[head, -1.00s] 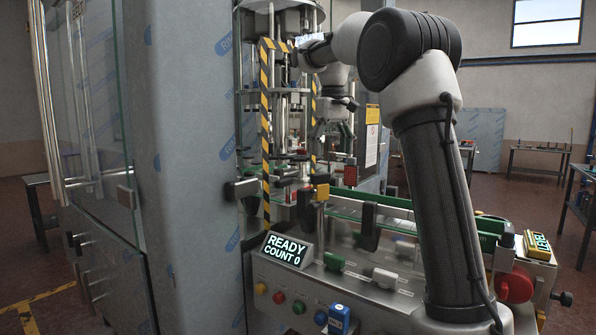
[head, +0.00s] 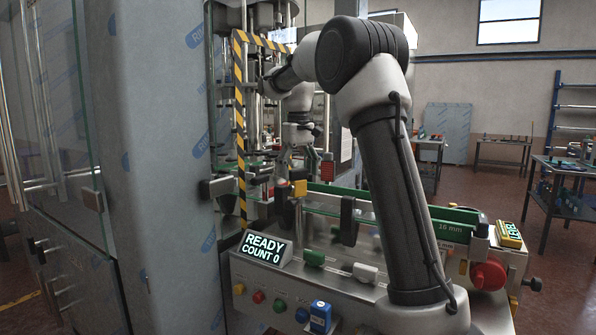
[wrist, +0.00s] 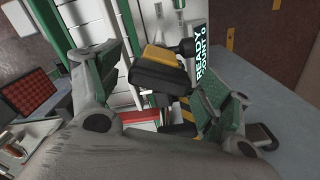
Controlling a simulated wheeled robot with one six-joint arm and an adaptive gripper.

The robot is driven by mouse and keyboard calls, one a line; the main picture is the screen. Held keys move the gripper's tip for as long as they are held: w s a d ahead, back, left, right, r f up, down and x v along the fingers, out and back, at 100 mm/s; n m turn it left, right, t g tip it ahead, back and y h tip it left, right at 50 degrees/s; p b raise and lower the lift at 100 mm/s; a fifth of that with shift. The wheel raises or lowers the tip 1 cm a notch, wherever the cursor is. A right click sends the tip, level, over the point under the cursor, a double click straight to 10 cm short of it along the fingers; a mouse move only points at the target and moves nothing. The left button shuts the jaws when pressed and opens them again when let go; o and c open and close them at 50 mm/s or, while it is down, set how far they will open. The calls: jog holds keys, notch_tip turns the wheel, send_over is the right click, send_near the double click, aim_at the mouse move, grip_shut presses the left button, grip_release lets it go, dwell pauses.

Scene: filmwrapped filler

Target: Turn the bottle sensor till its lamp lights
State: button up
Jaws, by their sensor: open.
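A small dark block with a yellow top, which looks like the bottle sensor (head: 299,188), stands on a post at the near side of the conveyor. In the wrist view the sensor (wrist: 158,72) lies between the two spread fingers, with clear space on both sides. My gripper (head: 298,163) is open, points down and hangs just above the sensor. It also shows in the wrist view (wrist: 165,95). I cannot tell whether any lamp on the sensor is lit. A red reflector plate (head: 327,171) stands to the right of the sensor; it is at the left in the wrist view (wrist: 35,92).
A display (head: 265,248) reads READY COUNT 0. Yellow-black striped posts (head: 240,130) stand left of my gripper. The green-edged conveyor (head: 400,217) runs right. A film-wrapped cabinet (head: 165,170) fills the left. A blue device (head: 320,316) sits by the panel buttons.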

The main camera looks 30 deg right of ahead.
jog(key=shift+c, duration=0.4)
jog(key=c, duration=0.9)
jog(key=n, duration=0.5)
jog(key=shift+n, duration=0.3)
jog(key=shift+c, duration=0.2)
jog(key=o, duration=1)
notch_tip(320, 180, up, 12)
jog(key=shift+r, duration=0.1)
